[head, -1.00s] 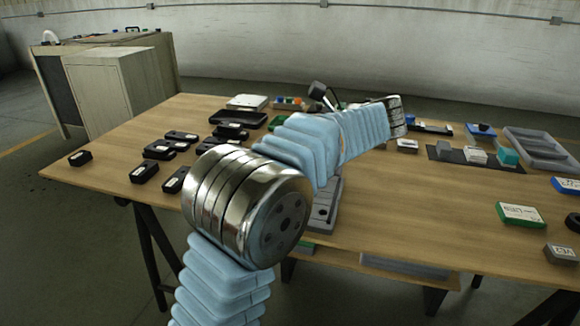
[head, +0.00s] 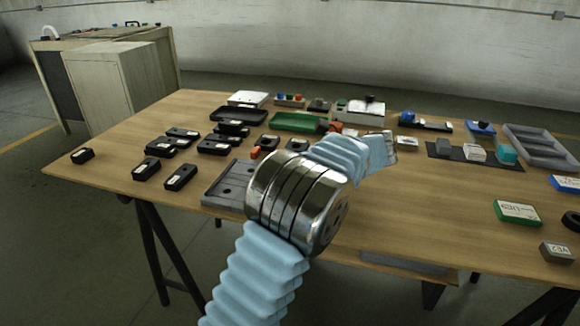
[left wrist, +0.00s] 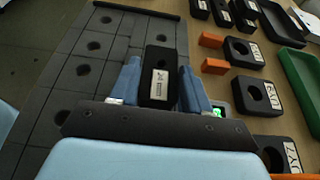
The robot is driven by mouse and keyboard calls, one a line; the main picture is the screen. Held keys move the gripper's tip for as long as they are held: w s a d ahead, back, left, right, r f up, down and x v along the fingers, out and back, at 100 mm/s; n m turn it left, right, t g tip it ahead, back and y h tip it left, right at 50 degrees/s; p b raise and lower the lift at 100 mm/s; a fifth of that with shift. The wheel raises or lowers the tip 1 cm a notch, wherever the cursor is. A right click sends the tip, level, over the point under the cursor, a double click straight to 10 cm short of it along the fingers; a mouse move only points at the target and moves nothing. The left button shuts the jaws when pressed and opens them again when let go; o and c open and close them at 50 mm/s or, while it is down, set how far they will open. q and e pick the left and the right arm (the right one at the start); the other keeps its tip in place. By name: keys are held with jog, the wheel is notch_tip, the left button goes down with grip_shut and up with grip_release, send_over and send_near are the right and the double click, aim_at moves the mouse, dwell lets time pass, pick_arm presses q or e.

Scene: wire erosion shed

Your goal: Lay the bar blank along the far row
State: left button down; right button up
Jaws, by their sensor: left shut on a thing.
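My left gripper (left wrist: 157,90) is shut on a black bar-shaped block (left wrist: 158,62) with a round recess and a white label, apparently the bar blank. A blue finger stands on each side of it. In the left wrist view the block is over the right-hand part of a grey plate (left wrist: 60,85) with rows of round holes. I cannot tell whether it touches the plate. In the head view the plate's left end shows (head: 222,188); my arm hides the rest, the gripper and the block. My right gripper is not in view.
Orange blocks (left wrist: 213,66) and black labelled blocks (left wrist: 243,50) lie close beside the plate. A green tray (head: 297,122) lies behind. More black blocks (head: 181,177) lie left of the plate. The table (head: 420,215) is clear at front right, left of a green box (head: 517,213).

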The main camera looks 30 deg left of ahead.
pick_arm(q)
jog(key=shift+f, duration=0.2)
jog(key=c, duration=0.5)
grip_release()
jog(key=shift+r, duration=0.15)
jog(key=shift+r+p, duration=0.25)
jog(key=shift+p, duration=0.05)
jog(key=v, duration=1.2)
jog(key=shift+f+b, duration=0.2)
jog(key=shift+b, duration=0.1)
